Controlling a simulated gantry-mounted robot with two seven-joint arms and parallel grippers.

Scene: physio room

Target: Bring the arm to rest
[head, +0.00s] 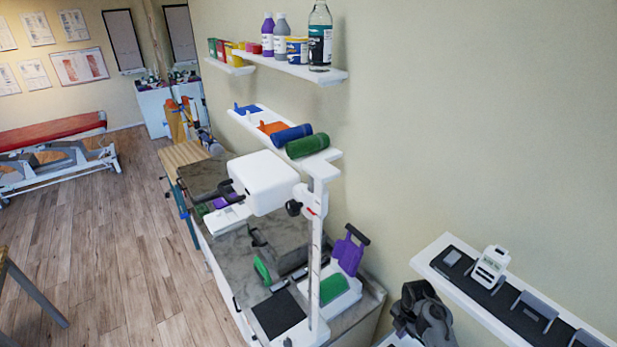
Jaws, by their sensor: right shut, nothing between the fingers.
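My right gripper (422,314), dark grey and black, shows low in the head view, right of the worktop's near end. It is seen from above and partly cut off by the lower edge. It is shut, and I see nothing held in it. Its fingertips are hard to make out. My left gripper is not in view.
A grey worktop (228,250) along the wall carries a white box-shaped device (265,183), a white post (316,262) and green and purple items. A wall shelf (432,266) with a white handheld device (490,265) is to the right.

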